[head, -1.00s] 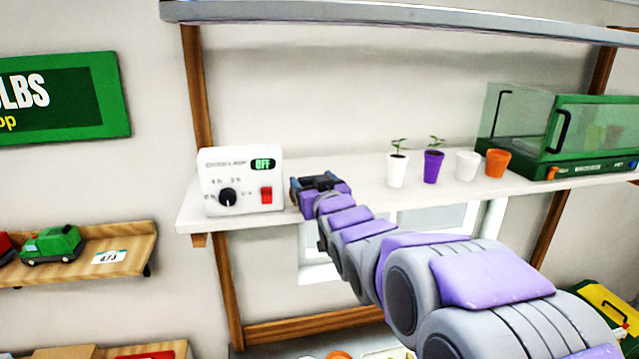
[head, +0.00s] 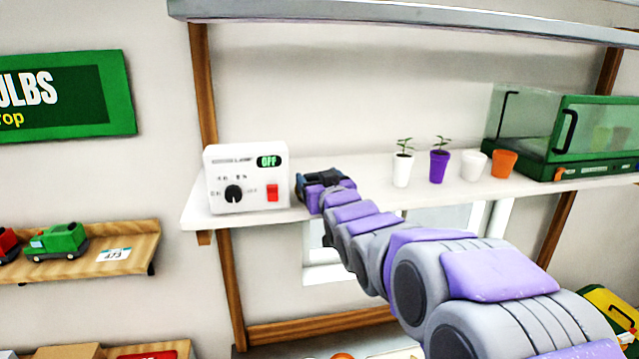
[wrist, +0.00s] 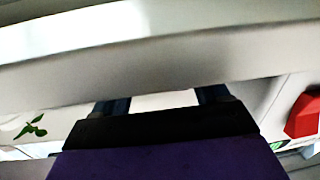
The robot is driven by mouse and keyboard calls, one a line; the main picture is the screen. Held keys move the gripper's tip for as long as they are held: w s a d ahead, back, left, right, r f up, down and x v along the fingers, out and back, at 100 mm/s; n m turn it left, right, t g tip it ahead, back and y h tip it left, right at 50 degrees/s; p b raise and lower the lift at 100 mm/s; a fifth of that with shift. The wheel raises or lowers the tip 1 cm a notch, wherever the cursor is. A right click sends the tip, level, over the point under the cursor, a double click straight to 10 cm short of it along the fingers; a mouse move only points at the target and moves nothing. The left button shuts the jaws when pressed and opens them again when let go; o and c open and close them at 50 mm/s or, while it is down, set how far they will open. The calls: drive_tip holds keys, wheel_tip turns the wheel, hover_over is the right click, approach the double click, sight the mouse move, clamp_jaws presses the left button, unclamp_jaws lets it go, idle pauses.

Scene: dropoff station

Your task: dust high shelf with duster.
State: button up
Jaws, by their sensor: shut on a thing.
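The white shelf (head: 365,189) runs across the wall and holds the small things. My gripper (head: 318,180) is at the shelf's front, just right of the white control box (head: 247,178). Its dark fingers (wrist: 163,105) also show in the wrist view, apart from each other. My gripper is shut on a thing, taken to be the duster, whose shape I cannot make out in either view. A broad pale band (wrist: 150,62) crosses the wrist view in front of the fingers.
Several small pots stand right of my gripper, including a white one with a seedling (head: 402,170) and a purple one (head: 439,166). A green-framed glass case (head: 560,135) stands at the right. A grey bar (head: 400,22) spans above. The shelf between gripper and pots is clear.

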drive_tip(key=d, duration=0.3)
drive_tip(key=shift+s+d+f+b, duration=0.1)
drive_tip(key=shift+s+f+b, duration=0.1)
drive_tip(key=shift+s+b, duration=0.2)
drive_tip(key=shift+s+d+r, duration=0.15)
drive_tip(key=shift+s+d, duration=0.05)
drive_tip(key=shift+s, duration=0.35)
drive_tip(key=shift+s+a+b, duration=0.3)
drive_tip(key=shift+a+b, duration=0.1)
drive_tip(key=shift+a, duration=0.05)
drive_tip(key=shift+w+a, duration=0.1)
drive_tip(key=shift+a, duration=0.4)
drive_tip(key=shift+w+a, duration=0.1)
drive_tip(key=shift+w, duration=0.1)
drive_tip(key=shift+w+d, duration=0.25)
drive_tip(key=shift+w, duration=0.35)
drive_tip(key=shift+w+d, duration=0.2)
drive_tip(key=shift+w, duration=0.35)
drive_tip(key=shift+s, duration=0.15)
